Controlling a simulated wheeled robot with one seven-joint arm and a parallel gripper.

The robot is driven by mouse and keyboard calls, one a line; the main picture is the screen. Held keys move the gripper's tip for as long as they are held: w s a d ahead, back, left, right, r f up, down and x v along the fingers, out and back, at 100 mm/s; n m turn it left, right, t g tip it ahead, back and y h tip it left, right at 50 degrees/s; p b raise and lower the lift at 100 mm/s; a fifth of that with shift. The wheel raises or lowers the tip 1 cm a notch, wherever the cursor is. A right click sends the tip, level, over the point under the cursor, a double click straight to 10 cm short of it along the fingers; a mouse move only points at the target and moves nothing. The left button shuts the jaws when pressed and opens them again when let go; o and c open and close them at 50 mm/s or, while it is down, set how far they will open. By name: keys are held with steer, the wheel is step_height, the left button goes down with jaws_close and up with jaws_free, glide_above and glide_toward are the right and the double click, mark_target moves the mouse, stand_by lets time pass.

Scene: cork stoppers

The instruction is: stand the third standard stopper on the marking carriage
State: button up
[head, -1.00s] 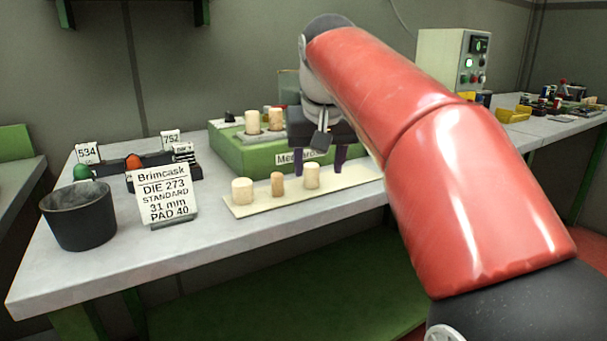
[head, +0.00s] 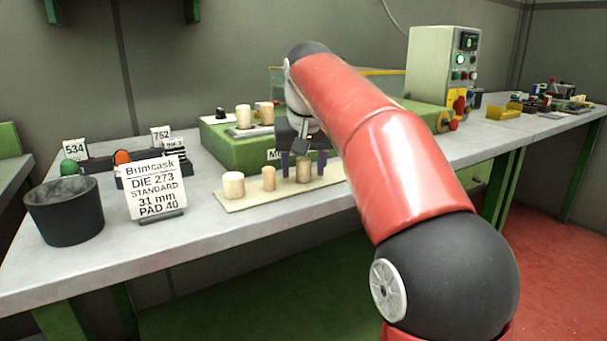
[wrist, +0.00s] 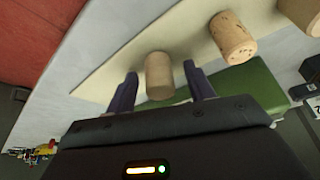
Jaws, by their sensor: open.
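Three pale cork stoppers stand in a row on a cream board: a wide one (head: 233,185) at left, a slimmer one (head: 268,179) in the middle and one (head: 303,171) at right. My gripper (head: 303,166) is open, its two dark fingers on either side of the right stopper. In the wrist view this stopper (wrist: 159,75) sits between the spread fingers, with a gap on each side. Another stopper (wrist: 233,38) on the board shows marks on its end. On the green machine (head: 222,145), a grey plate (head: 238,132), seemingly the marking carriage, bears at least two upright stoppers (head: 243,116).
A sign (head: 157,190) reads "DIE 273 STANDARD 31 mm PAD 40". A dark bin (head: 65,212) stands left of it. Small numbered cards and pads (head: 122,157) lie behind. A control box (head: 440,65) stands at the back right.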

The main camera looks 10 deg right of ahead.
steer(key=c, duration=1.1)
steer(key=shift+r, duration=0.1)
